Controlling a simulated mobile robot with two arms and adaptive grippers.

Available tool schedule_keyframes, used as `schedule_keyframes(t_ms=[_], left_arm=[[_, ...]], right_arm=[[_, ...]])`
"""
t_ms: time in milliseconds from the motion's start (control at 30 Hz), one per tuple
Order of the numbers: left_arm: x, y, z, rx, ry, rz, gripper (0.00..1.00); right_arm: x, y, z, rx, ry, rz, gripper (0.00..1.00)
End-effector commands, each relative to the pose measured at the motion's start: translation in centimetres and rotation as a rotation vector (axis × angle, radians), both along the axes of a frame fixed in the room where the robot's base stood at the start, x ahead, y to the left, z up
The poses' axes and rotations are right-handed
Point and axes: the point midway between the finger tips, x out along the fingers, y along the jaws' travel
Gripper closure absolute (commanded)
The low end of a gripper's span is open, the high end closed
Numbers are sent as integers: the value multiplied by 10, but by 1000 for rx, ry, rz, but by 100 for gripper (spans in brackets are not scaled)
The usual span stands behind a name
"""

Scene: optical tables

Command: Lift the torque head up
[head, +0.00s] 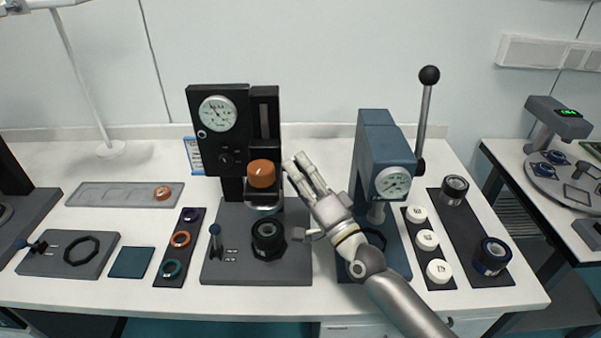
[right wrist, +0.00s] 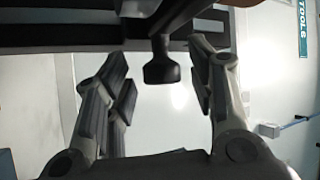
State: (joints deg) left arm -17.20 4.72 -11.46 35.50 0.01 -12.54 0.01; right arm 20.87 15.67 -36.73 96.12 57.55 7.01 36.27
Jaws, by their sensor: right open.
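The torque head is the orange-capped unit (head: 262,174) on the front of a black upright stand (head: 222,150) with a round dial. A metal ring or bracket shows just below the orange cap. My right gripper (head: 296,162) is open just right of the orange cap, fingers pointing up and toward the stand. In the right wrist view, a black knobbed handle (right wrist: 160,72) hangs between the spread fingertips (right wrist: 160,65). It appears untouched, with gaps on both sides. I cannot tell for sure which part of the stand it belongs to. My left gripper is not in view.
A black round fixture (head: 268,238) sits on the stand's grey base. A blue press (head: 384,140) with a dial and a long lever stands close right of my right gripper. White round pieces (head: 427,240) lie on a dark strip.

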Motion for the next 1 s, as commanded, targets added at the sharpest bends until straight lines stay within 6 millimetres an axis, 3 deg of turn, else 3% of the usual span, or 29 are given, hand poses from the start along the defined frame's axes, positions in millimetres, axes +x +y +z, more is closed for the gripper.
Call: schedule_keyframes(t_ms=[167, 600, 1000], left_arm=[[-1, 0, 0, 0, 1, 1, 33], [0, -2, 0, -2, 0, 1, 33], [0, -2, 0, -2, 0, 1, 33]], right_arm=[[-13, -10, -7, -2, 2, -1, 49], [-81, -55, -36, -3, 3, 0, 49], [-94, -64, -39, 2, 0, 0, 49]])
